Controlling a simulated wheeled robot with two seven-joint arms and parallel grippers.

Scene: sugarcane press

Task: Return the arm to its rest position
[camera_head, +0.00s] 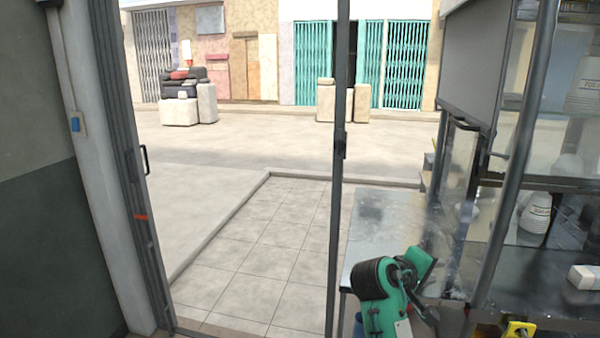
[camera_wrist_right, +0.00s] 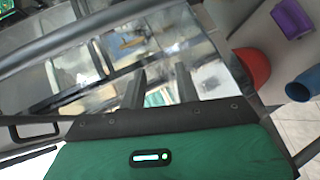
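My right arm (camera_head: 372,300), green with black joints, shows at the bottom centre-right of the head view, in front of the metal counter. Its fingers are hard to make out there. In the right wrist view my right gripper (camera_wrist_right: 160,88) has its two dark fingers apart, with nothing between them. Behind the fingers is a shiny, cluttered metal and glass surface, which I cannot make out clearly. My left gripper is not in view.
A metal counter (camera_head: 385,232) and a glass-fronted stall frame (camera_head: 497,210) stand close on the right. A white block (camera_head: 585,278) lies inside. A purple container (camera_wrist_right: 292,18), red round object (camera_wrist_right: 252,68) and blue cup (camera_wrist_right: 305,84) are near the wrist. Tiled floor (camera_head: 265,245) ahead is clear.

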